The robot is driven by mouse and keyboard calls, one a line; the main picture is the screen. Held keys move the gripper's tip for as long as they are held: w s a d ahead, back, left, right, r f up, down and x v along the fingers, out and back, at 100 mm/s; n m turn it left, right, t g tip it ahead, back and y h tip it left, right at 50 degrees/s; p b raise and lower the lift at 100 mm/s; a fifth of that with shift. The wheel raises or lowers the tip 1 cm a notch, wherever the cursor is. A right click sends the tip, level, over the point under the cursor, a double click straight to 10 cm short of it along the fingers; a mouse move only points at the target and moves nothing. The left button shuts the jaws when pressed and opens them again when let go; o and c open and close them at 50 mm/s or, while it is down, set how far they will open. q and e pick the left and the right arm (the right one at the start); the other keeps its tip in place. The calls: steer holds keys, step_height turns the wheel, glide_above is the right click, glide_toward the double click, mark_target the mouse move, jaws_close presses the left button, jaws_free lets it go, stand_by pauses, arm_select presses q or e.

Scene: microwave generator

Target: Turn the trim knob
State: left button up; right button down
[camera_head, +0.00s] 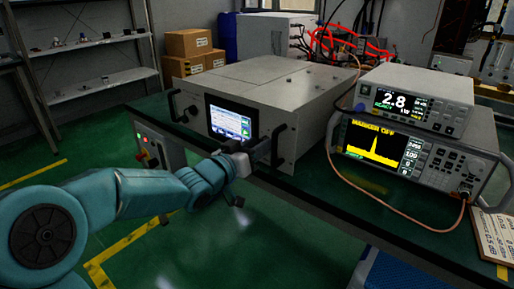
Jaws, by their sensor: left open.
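The grey microwave generator (275,84) stands on the dark bench, with a lit screen (230,124) on its front. My left gripper (264,151) is open in front of the panel's lower right, below and right of the screen, close to the right front handle (279,144). It hides part of the panel there, and I cannot tell whether it touches anything. My right gripper is out of view.
Two stacked instruments, a power meter (415,101) and a spectrum display unit (410,150), stand right of the generator. An orange cable (385,212) loops over the bench edge. A box with a red button (141,155) is below the bench at left.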

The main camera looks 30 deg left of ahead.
arm_select(q)
steer(key=shift+w, duration=0.15)
jaws_close()
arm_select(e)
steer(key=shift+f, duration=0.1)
arm_select(q)
steer(key=shift+d+f+m+b, duration=0.1)
steer(key=shift+m+b, duration=2.55)
steer(key=shift+m, duration=1.55)
steer(key=shift+d+f+m+b, duration=0.1)
steer(key=shift+m+b, duration=2.55)
steer(key=shift+m, duration=1.55)
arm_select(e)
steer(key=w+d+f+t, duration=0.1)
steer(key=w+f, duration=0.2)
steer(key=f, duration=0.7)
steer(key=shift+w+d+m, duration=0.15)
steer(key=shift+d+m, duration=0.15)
arm_select(q)
steer(key=shift+r, duration=0.1)
